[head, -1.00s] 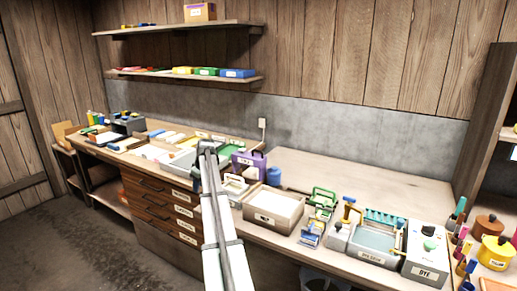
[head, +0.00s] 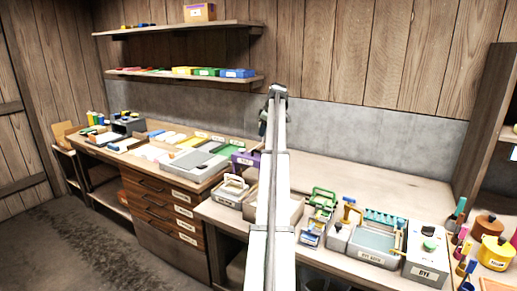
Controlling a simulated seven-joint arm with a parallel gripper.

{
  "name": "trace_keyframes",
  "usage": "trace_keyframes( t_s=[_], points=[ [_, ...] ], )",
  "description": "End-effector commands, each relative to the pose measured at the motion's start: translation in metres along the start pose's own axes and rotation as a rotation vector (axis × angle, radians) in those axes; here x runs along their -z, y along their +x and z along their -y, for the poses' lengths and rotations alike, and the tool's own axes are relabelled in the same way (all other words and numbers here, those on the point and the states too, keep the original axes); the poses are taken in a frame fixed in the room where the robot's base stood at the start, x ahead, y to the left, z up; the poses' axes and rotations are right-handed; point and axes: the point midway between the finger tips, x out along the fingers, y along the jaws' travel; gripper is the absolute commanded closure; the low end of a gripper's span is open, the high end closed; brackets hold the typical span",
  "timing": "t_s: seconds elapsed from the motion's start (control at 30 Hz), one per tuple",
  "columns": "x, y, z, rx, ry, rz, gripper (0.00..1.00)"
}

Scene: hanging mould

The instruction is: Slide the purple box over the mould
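The purple box (head: 244,159) stands at the back of the bench, with a pale label on its front. My arm crosses in front and hides its right part. I cannot tell for certain which thing is the mould; a pale frame with a raised handle (head: 231,188) sits on the bench in front of the purple box. My gripper (head: 275,93) is raised at the far end of my arm, in front of the grey wall panel and above the purple box, apart from it. Its fingers are too small and dark to show whether they are open.
A tray (head: 290,210) stands partly behind my arm. Green-handled tools (head: 322,198), a dye bath (head: 375,245) and a dye box (head: 428,252) crowd the front right. The bench's back right (head: 370,180) is clear. Shelves (head: 185,77) hang above left.

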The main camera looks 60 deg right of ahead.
Motion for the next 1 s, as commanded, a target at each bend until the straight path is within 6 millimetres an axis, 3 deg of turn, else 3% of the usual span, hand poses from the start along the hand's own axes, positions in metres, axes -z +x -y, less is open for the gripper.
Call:
trace_keyframes(
  t_s=[0.4, 0.6, 1.0],
  points=[
    [0.000, 0.075, 0.000, 0.002, 0.001, 0.001, 0.61],
    [0.000, 0.101, 0.000, 0.001, 0.001, 0.001, 0.61],
    [0.000, 0.118, 0.000, 0.000, 0.001, 0.001, 0.61]
  ],
)
